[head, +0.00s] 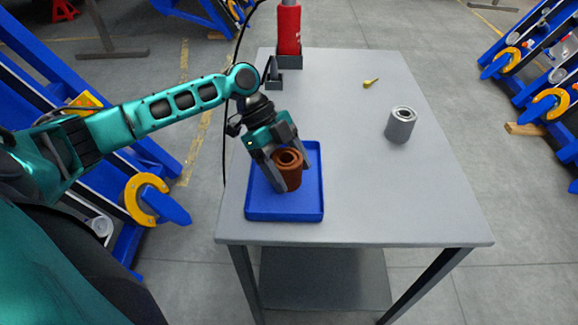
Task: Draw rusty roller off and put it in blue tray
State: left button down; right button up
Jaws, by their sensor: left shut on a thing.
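The rusty roller (288,172) is a short brown hollow cylinder, upright with its bore facing up. My left gripper (288,178) is shut on it, one finger on each side. The roller is over the inside of the blue tray (284,213), which sits at the left front of the grey table. I cannot tell whether the roller's bottom touches the tray floor. My right gripper is not in view.
A grey metal roller (401,125) stands at the table's right. A small brass piece (370,83) lies farther back. A red cylinder (289,28) stands in a dark holder (290,59) at the back left. The table's middle and front right are clear. Blue chassis frames (540,75) flank the table.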

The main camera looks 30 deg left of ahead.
pick_arm(q)
grip_release()
dwell(0.3)
jog(key=p+v, duration=0.1)
jog(key=v, duration=1.2)
jog(key=shift+d, duration=0.15)
